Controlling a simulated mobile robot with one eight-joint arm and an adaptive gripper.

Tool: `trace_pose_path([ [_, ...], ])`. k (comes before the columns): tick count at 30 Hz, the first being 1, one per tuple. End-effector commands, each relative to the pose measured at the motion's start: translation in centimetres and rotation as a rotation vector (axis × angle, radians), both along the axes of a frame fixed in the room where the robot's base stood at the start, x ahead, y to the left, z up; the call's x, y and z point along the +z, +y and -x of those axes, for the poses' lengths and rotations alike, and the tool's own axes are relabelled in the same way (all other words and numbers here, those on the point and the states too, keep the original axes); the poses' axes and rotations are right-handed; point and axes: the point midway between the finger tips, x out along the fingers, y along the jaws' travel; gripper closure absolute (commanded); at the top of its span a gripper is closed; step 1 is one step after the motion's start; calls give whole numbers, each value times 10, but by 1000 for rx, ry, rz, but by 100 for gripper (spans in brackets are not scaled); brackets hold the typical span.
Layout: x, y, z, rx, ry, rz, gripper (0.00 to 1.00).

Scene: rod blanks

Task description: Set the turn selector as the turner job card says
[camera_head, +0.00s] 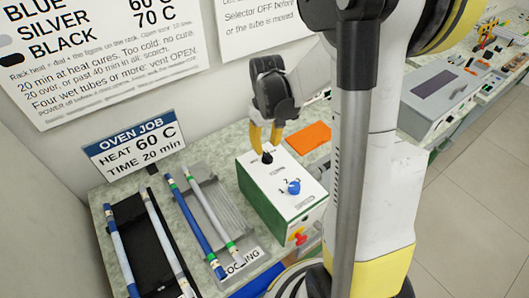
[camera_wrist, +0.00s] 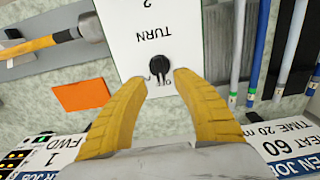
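A white box with a green side (camera_head: 282,212) stands on the bench. Its top carries a black knob (camera_head: 267,158) and a blue knob (camera_head: 293,187) with numbers around it. In the wrist view the black knob (camera_wrist: 160,66) sits beside the word TURN, with small marks around it. My gripper (camera_head: 265,134) is above the black knob, pointing down. In the wrist view its yellow fingers (camera_wrist: 156,76) are apart, one on each side of the knob; I cannot tell whether they touch it. A card reading 1 FWD (camera_wrist: 42,153) is partly visible at lower left.
An oven job card (camera_head: 134,143) reads heat 60 C, time 20 min. Left of the box are a black tray (camera_head: 150,247) and a grey ribbed rack (camera_head: 222,205) with several blue and silver rods. An orange sheet (camera_head: 309,137) lies behind the box. A grey machine (camera_head: 440,95) stands at right.

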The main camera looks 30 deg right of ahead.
Motion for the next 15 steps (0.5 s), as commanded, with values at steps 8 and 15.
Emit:
trace_pose_path([
  [8, -35, 0, 0, 0, 0, 0, 66],
  [15, -37, 0, 0, 0, -1, 0, 66],
])
